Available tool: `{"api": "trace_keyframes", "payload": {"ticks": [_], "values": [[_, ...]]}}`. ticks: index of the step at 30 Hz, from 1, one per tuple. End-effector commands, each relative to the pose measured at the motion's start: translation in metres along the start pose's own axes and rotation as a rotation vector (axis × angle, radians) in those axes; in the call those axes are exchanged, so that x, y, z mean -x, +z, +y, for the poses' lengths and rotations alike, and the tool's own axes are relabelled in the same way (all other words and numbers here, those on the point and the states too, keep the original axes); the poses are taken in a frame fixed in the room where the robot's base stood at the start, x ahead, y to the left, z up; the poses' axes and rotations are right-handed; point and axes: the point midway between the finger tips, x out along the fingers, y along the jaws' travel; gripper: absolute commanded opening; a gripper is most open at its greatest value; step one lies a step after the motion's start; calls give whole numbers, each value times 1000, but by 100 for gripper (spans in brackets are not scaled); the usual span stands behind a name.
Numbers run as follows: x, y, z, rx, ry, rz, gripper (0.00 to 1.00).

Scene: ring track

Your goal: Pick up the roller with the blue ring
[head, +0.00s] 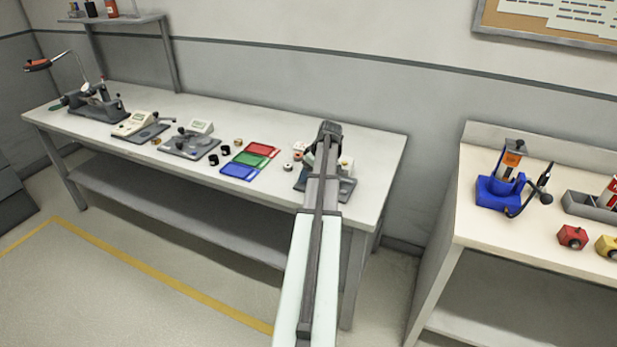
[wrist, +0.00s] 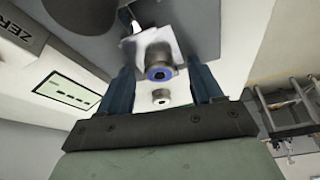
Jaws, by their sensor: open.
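In the wrist view, the blue ring (wrist: 159,73) circles the dark-centred end of a small metallic roller (wrist: 158,61). The roller sits against a pale, square-edged block (wrist: 142,45). My gripper (wrist: 161,69) is open, with one dark blue finger on each side of the roller. I cannot tell whether either finger touches it. In the head view, my arm reaches over the right end of the long bench (head: 375,150), above a grey plate (head: 347,190). The arm hides the fingers and the blue ring there.
A second, plain metallic roller (wrist: 161,97) shows between the fingers, nearer the palm. A white device with a display (wrist: 66,92) lies left in the wrist view. On the bench, red, green and blue trays (head: 240,172) lie left of my arm, with small pale parts (head: 299,148) beside it.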

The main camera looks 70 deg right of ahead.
Motion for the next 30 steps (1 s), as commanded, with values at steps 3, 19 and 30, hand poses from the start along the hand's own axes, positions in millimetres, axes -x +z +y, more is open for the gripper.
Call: {"api": "trace_keyframes", "payload": {"ticks": [3,19,30], "values": [[0,0,0,0,0,0,64],[1,0,0,0,0,0,14],[2,-1,0,0,1,1,0]]}}
